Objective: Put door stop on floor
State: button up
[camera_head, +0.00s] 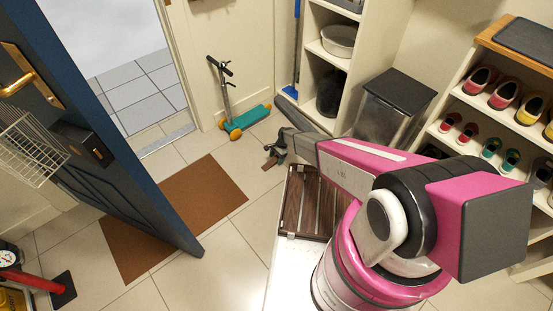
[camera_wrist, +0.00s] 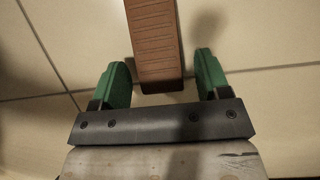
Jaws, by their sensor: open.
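The door stop (camera_wrist: 154,45) is a brown, ridged, long piece seen in the wrist view. It appears to lie on the pale floor tiles, and its top end is cut off by the picture edge. My gripper (camera_wrist: 158,75) has green fingers, one on each side of the door stop's near end, with a gap on both sides. In the head view my gripper (camera_head: 275,152) is low over the floor, and the small brown door stop (camera_head: 269,163) shows just beside it. Whether the door stop is fully flat on the floor is hard to tell.
A teal scooter (camera_head: 240,118) stands by the wall behind my gripper. A brown doormat (camera_head: 175,220) lies left, beside the open blue door (camera_head: 110,150). A slatted wooden rack (camera_head: 305,205), a bin (camera_head: 393,108) and shoe shelves (camera_head: 470,110) are right. Tiles between mat and gripper are clear.

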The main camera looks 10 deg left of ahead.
jog(key=v, duration=1.2)
jog(key=s+d+r+n+t+h, duration=0.1)
jog(key=s+d+r+n, duration=0.1)
jog(key=s+d+r, duration=0.5)
jog(key=s+d+r+n+t+h, duration=0.1)
jog(key=s+d+r+n, duration=0.2)
jog(key=s+d+r, duration=0.4)
jog(key=s+d+r+n+t+h, duration=0.1)
jog(key=s+d+r+n, duration=0.2)
jog(key=d+r, duration=1.5)
jog(key=s+r, duration=0.4)
jog(key=r, duration=0.7)
jog(key=shift+d, duration=0.3)
jog(key=shift+c, duration=0.4)
